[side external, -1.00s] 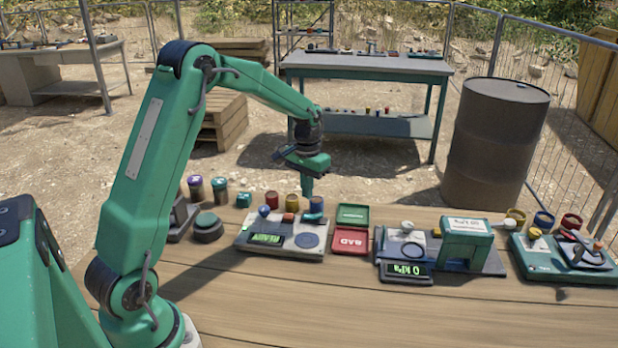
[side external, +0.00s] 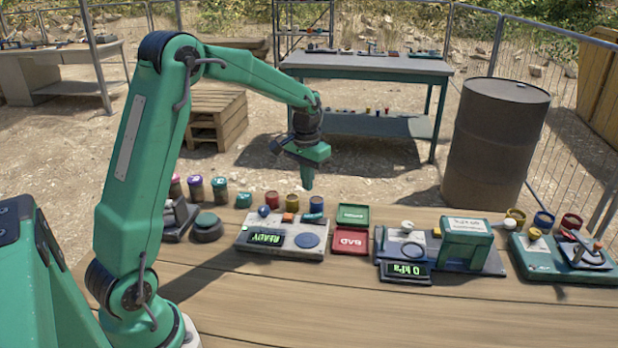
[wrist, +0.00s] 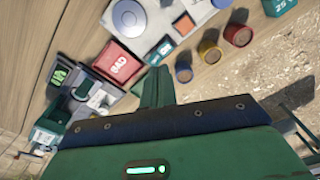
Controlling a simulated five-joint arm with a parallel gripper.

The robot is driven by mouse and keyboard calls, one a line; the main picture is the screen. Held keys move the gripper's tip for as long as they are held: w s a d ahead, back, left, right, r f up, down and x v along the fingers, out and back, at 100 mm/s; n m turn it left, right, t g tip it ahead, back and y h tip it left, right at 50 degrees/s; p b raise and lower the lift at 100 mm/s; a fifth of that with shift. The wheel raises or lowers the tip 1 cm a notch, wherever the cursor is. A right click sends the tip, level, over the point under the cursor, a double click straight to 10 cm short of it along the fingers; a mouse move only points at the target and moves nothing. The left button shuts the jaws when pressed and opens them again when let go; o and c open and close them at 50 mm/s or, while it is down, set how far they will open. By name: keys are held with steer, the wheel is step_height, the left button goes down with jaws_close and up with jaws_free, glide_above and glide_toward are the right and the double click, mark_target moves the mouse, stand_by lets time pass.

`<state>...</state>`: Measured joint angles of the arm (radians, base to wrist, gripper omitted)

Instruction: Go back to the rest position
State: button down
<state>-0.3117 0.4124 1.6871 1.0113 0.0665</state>
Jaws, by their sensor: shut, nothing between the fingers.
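My gripper (side external: 307,183) hangs with its fingers pointing down, in the air above the far edge of the wooden table (side external: 250,295). It is shut and empty. In the wrist view its closed green fingers (wrist: 157,84) show at the middle, with the table below. My arm is bent at a high elbow and reaches out to the right. The light grey device with a READY display (side external: 266,239) stands on the table below and to the left of the gripper, apart from it. A small orange block (side external: 289,217) lies on this device.
Red, yellow and blue cups stand behind the device, the blue one (side external: 317,205) nearest under my gripper. A red BAD tray (side external: 350,241) and a green tray (side external: 353,216) lie to the right. A pressure device (side external: 465,243) stands farther right. The table's front is clear.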

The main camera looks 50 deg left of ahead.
steer(key=s+d+r+m+t, duration=0.1)
steer(key=s+d+r+t, duration=0.1)
steer(key=s+d+r, duration=0.7)
steer(key=s+d+m+t, duration=0.1)
steer(key=s+d, duration=0.1)
steer(key=s, duration=0.5)
steer(key=s+d+r+t, duration=0.1)
steer(key=s+d+t, duration=0.1)
steer(key=s, duration=0.5)
steer(key=shift+d+r+m, duration=0.3)
steer(key=shift+d+m, duration=0.1)
steer(key=shift+d, duration=0.4)
